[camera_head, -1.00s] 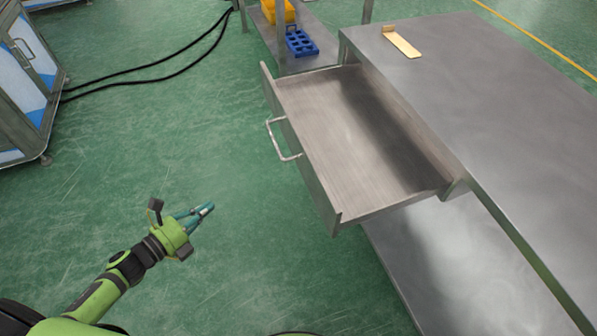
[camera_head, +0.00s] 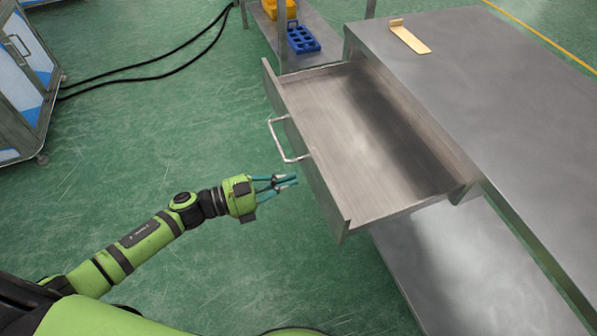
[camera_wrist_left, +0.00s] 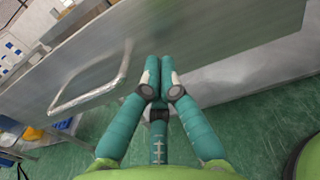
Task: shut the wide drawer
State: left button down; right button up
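The wide drawer (camera_head: 365,130) is a shallow, empty metal drawer pulled far out of the steel table. Its looped handle (camera_head: 284,142) is on the front panel, and the handle also shows in the left wrist view (camera_wrist_left: 92,95). My left gripper (camera_head: 291,180) is close to the drawer front, on the near side of the handle. In the left wrist view its teal fingertips (camera_wrist_left: 155,65) are together with nothing between them, pointing at the front panel (camera_wrist_left: 215,50). I cannot tell whether they touch it. My right gripper is not in view.
The steel tabletop (camera_head: 490,110) holds a small wooden piece (camera_head: 409,38). A lower shelf (camera_head: 470,270) lies below. A blue holder (camera_head: 302,39) and a yellow bin (camera_head: 280,9) stand on a rack behind. Green floor (camera_head: 140,130) is free left of the drawer.

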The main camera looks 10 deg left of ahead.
aim_at(311, 174)
pick_arm(q)
jog(key=x, duration=0.2)
jog(key=shift+w+d, duration=0.25)
jog(key=shift+d, duration=0.15)
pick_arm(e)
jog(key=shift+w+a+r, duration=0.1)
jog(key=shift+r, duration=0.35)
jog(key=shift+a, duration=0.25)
